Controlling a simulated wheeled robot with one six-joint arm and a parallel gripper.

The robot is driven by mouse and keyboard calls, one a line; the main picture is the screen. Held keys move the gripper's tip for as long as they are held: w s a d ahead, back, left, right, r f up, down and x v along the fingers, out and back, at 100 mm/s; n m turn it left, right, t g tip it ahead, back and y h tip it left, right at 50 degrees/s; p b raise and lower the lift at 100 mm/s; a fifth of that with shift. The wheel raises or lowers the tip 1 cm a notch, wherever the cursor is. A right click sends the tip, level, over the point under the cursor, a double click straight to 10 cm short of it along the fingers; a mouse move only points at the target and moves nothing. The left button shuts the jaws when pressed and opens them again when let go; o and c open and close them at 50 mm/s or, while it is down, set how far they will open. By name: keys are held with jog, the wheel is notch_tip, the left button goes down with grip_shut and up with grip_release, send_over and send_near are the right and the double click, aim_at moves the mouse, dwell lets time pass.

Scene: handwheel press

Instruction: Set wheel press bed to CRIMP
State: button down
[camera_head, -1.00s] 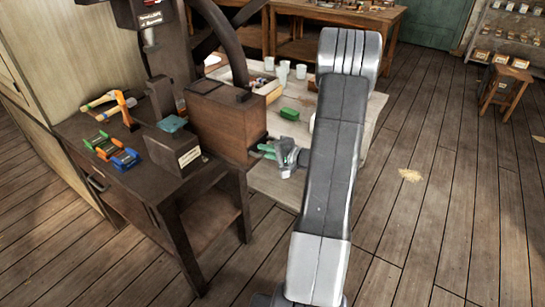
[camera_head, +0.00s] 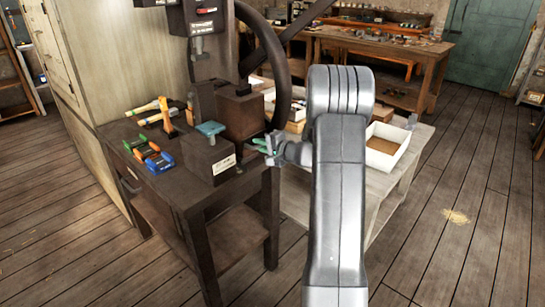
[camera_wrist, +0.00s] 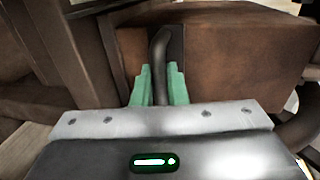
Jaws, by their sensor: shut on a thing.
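The wheel press stands on a dark wooden table at the left in the head view. Its press head (camera_head: 203,14) carries a small label, and its large dark handwheel (camera_head: 268,52) is beside it. A brown block (camera_head: 240,112) sits below the wheel and also fills the wrist view (camera_wrist: 240,45). A dark bent lever (camera_wrist: 158,45) stands out from a dark slot in that block. My gripper (camera_head: 268,147), with green fingers, is shut on the lever in the wrist view (camera_wrist: 159,82). I cannot read any CRIMP mark.
A labelled dark box (camera_head: 208,158) with a teal pad is near the table's front edge. Coloured clamps (camera_head: 150,152) and hammers (camera_head: 165,112) lie to its left. A white open tray (camera_head: 388,148) is on the pale bench to the right.

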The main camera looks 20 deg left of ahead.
aim_at(251, 139)
jog(key=x, duration=0.3)
jog(key=r+b+x, duration=0.1)
jog(key=x, duration=0.2)
jog(key=shift+a+r, duration=0.1)
jog(key=shift+a, duration=0.05)
jog(key=shift+w+a+r, duration=0.1)
jog(key=shift+a+r, duration=0.05)
jog(key=c, duration=1.8)
grip_release()
jog(key=shift+o, duration=1.2)
jog(key=shift+a, duration=0.2)
jog(key=b+v, duration=0.1)
jog(key=v, duration=1.2)
jog(key=shift+d, duration=0.4)
